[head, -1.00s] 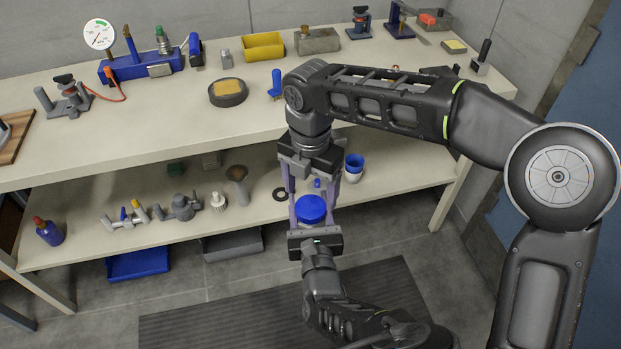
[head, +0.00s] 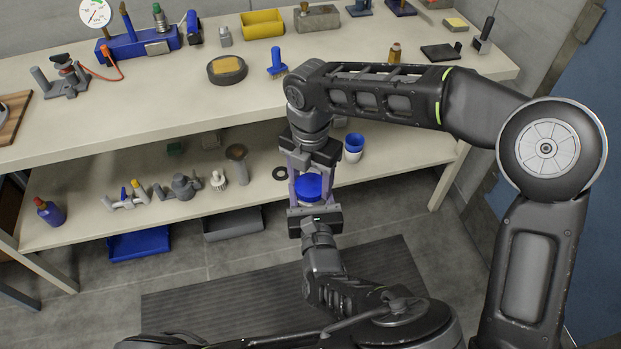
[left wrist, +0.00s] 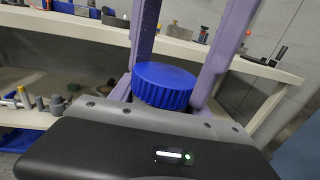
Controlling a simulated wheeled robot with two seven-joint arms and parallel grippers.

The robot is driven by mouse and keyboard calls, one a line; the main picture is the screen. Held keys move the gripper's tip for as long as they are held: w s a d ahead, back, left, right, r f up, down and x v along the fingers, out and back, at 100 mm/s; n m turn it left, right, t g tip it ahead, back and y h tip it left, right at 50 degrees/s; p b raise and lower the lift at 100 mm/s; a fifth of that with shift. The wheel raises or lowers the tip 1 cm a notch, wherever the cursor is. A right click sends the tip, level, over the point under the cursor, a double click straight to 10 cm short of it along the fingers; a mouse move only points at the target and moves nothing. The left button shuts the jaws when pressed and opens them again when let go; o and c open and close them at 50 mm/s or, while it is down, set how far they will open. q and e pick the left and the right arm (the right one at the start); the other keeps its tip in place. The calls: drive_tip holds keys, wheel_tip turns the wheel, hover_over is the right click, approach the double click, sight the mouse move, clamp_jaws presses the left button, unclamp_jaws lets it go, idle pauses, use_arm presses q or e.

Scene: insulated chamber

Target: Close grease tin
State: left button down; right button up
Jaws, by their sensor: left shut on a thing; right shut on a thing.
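The blue lid (head: 309,187), round with a ribbed edge, sits level between my two grippers, in front of the lower shelf. A thin pale edge under it looks like the grease tin (head: 311,202); the rest of the tin is hidden. My left gripper (head: 312,197) comes from below and is shut on the tin. My right gripper (head: 311,183) reaches down from above, its purple fingers on either side of the lid, shut on it. In the left wrist view the lid (left wrist: 165,86) shows close up, just beyond my left palm. I cannot tell whether it is fully seated.
The lower shelf (head: 80,222) holds a dark ring (head: 279,172), a blue and white cup (head: 353,148) and several tools close behind the grippers. The upper worktop (head: 150,115) overhangs it. Floor in front is open, with a dark mat (head: 220,298).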

drive_tip(key=c, duration=0.8)
drive_tip(key=m, duration=1.2)
drive_tip(key=shift+m, duration=0.3)
drive_tip(key=m, duration=0.3)
drive_tip(key=shift+m, duration=0.4)
drive_tip(key=shift+c, duration=0.2)
drive_tip(key=o, duration=1.6)
drive_tip(key=shift+c, duration=0.2)
drive_tip(key=shift+s, duration=0.1)
drive_tip(key=shift+r, duration=2.2)
drive_tip(key=shift+c, duration=0.4)
